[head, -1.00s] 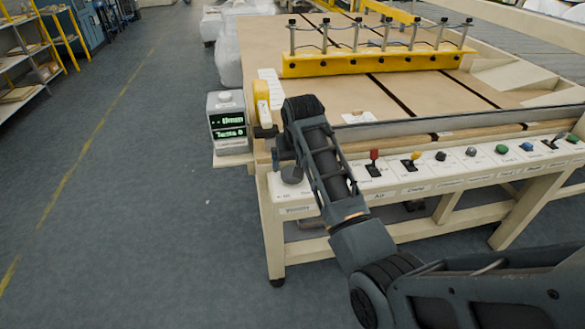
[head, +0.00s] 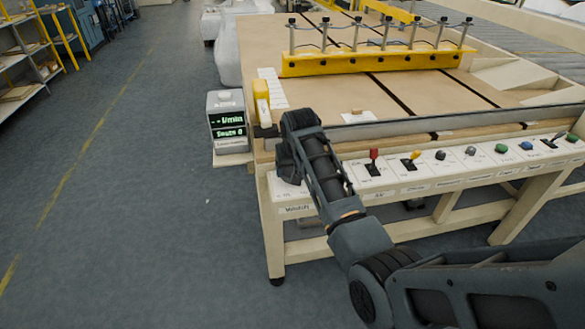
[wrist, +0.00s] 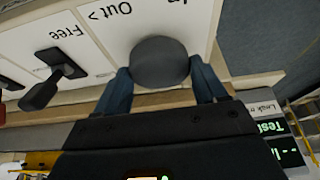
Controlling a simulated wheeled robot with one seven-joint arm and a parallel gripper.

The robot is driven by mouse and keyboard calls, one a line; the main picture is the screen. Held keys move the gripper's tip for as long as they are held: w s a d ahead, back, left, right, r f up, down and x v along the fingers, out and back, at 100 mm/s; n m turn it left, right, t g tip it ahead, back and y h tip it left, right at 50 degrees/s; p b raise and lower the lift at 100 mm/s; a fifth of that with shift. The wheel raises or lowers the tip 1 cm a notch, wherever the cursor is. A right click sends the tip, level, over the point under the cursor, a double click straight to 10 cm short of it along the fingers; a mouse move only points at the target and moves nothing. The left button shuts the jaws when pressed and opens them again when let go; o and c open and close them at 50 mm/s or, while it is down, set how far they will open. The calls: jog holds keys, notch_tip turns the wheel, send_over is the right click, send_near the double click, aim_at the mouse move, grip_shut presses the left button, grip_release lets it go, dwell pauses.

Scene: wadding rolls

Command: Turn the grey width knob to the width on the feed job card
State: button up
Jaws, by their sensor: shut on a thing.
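The round grey knob (wrist: 160,60) sits on the white panel in the wrist view, beside printing that reads "Out>". My gripper (wrist: 163,80) has one finger on each side of it and is shut on it. In the head view my gripper (head: 289,168) is at the left end of the control panel (head: 335,195) and hides the knob. The label below is too small to read surely. A white sheet (head: 275,92) lies on the table's left side and a small white card (head: 360,116) near its front edge; I cannot read either one or tell which is the job card.
A display box (head: 228,122) with green text stands left of the table. Right of the knob are a black lever (wrist: 55,78) marked "Free", a red-topped lever (head: 374,156) and several coloured knobs. A yellow bar (head: 380,60) crosses the table. The left floor is clear.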

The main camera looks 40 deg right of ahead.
jog(key=c, duration=0.4)
jog(key=shift+m, duration=0.3)
jog(key=m+g+h+p, duration=0.1)
jog(key=m, duration=0.2)
jog(key=shift+w+a+m, duration=0.1)
jog(key=shift+w+m, duration=0.05)
jog(key=shift+m, duration=0.25)
jog(key=m+g, duration=0.1)
jog(key=m, duration=0.1)
jog(key=m+g+h+b, duration=0.1)
jog(key=m, duration=0.2)
jog(key=shift+w+b, duration=0.1)
jog(key=shift+b, duration=0.2)
jog(key=shift+m, duration=0.3)
jog(key=o, duration=1)
jog(key=shift+o, duration=0.2)
